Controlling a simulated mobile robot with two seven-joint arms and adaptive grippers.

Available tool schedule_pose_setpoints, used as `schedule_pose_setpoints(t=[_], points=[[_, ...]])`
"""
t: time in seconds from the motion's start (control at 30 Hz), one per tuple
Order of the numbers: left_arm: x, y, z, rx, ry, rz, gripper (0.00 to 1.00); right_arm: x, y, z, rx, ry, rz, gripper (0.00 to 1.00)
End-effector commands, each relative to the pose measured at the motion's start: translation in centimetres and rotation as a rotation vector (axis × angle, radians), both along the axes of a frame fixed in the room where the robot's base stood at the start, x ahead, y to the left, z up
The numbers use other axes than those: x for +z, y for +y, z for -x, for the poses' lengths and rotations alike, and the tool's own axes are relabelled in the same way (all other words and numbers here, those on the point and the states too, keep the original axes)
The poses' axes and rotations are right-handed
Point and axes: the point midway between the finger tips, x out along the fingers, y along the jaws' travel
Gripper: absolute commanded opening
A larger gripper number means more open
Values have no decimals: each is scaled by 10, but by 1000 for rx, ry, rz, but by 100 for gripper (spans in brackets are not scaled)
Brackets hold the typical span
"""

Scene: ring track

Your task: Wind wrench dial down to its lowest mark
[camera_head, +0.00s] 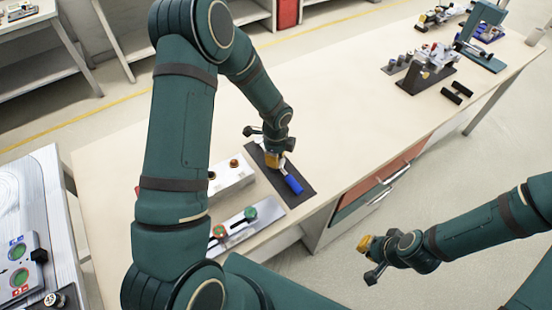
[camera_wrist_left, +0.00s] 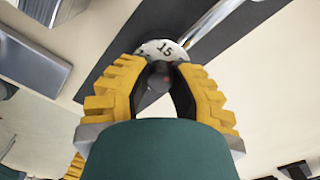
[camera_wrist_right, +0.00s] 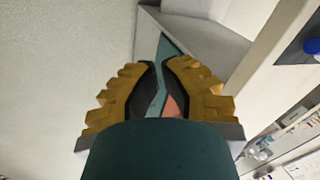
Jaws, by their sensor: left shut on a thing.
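The torque wrench lies on a dark mat (camera_head: 266,172) on the bench, its blue handle (camera_head: 292,185) toward the front edge. My left gripper (camera_head: 273,160) comes down from above at the wrench's far end. In the left wrist view, the white dial (camera_wrist_left: 162,49) reads 15 at the side facing the camera, and a dark knob (camera_wrist_left: 160,76) sits between the yellow fingers, which are shut on it. The wrench's metal shaft (camera_wrist_left: 213,36) runs to the upper right. My right gripper (camera_head: 368,244) is empty off the bench's front; a narrow gap shows between its fingertips.
A box (camera_head: 232,176) with knobs and a panel (camera_head: 240,219) with green and red knobs stand left of the mat. Bench to the right is clear up to a dark fixture (camera_head: 426,74). A drawer unit (camera_head: 372,192) is below the front edge.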

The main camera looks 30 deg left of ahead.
Motion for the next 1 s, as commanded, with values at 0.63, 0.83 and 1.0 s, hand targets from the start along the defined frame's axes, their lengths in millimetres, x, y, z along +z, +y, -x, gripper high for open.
schedule_pose_setpoints(t=[0.63,0.83,1.0], points=[[-1,0,0,616,-2,0,0,-31,2,10,17,22,-5,0],[-1,0,0,805,-1,-1,0,-37,2,12,21,27,-7,0],[-1,0,0,967,0,-1,0,-41,2,13,23,29,-7,0]])
